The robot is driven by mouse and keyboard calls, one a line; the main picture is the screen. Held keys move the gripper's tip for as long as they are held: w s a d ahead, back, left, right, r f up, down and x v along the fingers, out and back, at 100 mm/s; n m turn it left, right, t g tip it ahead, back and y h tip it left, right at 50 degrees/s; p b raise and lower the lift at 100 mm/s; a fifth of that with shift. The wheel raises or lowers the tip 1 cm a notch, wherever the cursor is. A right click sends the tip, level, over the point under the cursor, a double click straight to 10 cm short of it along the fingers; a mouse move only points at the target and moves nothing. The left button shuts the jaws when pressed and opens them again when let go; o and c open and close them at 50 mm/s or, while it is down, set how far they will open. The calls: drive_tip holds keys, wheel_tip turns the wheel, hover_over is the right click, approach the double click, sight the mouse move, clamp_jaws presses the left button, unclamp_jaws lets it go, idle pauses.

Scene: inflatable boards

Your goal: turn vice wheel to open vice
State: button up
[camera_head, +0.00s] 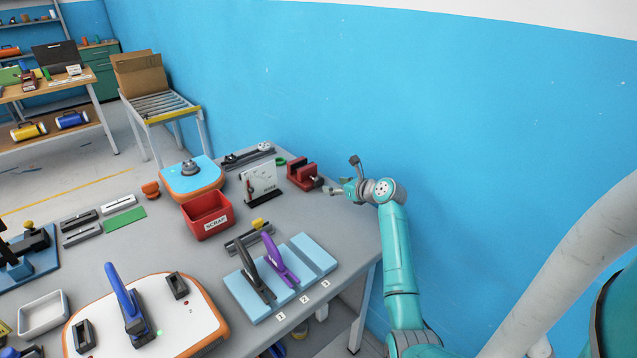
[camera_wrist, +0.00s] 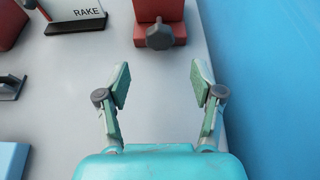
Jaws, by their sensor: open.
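The red vice (camera_head: 301,174) stands near the back right edge of the grey workbench, close to the blue wall. Its dark grey wheel (camera_wrist: 160,36) faces my gripper in the wrist view, at the near end of the red vice body (camera_wrist: 160,10). In the head view the wheel (camera_head: 318,181) shows small beside my fingers. My gripper (camera_wrist: 160,84) is open and empty, its two fingers spread. The wheel lies ahead of the fingertips, roughly centred between them, with a gap. The far part of the vice is cut off in the wrist view.
A white rake sign (camera_head: 260,182) stands left of the vice; a red scrap bin (camera_head: 206,216) is further left. A light blue rack (camera_head: 318,254) with tools lies nearer. The blue wall (camera_wrist: 265,80) is close on the right. Bare bench (camera_wrist: 55,95) lies left of my gripper.

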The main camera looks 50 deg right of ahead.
sight(320, 183)
drive_tip(key=x, duration=0.8)
drive_tip(key=shift+w+f, duration=0.1)
drive_tip(key=shift+w, duration=0.15)
drive_tip(key=c, duration=1.1)
drive_tip(key=shift+a+n+h, duration=0.1)
drive_tip(key=shift+n+h, duration=0.4)
drive_tip(key=shift+n, duration=0.3)
drive_tip(key=shift+n+h, duration=0.6)
drive_tip(key=shift+n, duration=0.2)
